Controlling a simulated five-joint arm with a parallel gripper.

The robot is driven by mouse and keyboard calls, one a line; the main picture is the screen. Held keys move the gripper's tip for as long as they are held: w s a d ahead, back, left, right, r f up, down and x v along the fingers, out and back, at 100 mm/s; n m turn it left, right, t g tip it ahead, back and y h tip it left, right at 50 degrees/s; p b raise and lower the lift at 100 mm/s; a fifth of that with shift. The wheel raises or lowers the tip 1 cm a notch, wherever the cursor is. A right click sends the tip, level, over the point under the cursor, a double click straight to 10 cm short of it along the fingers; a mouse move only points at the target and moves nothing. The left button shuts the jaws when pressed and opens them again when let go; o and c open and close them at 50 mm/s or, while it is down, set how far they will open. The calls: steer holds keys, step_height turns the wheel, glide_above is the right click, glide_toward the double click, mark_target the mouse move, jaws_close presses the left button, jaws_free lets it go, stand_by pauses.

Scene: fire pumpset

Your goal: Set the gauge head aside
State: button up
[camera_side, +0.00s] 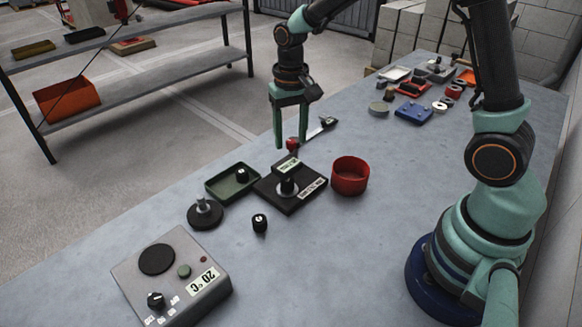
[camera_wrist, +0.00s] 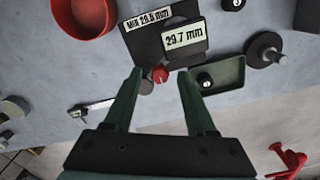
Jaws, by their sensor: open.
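A green tray (camera_side: 213,196) holding a black knob lies left of the plate, and a red cup (camera_side: 350,176) lies right. A black disc with a stem (camera_side: 205,213) and a grey control box (camera_side: 205,250) stand nearer. A slim tool (camera_side: 322,128) lies behind the gripper.

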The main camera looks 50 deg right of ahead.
steer(key=shift+f, duration=0.2)
steer(key=shift+c, duration=0.3)
jaws_close()
steer(key=shift+r, duration=0.1)
stand_by(1.0)
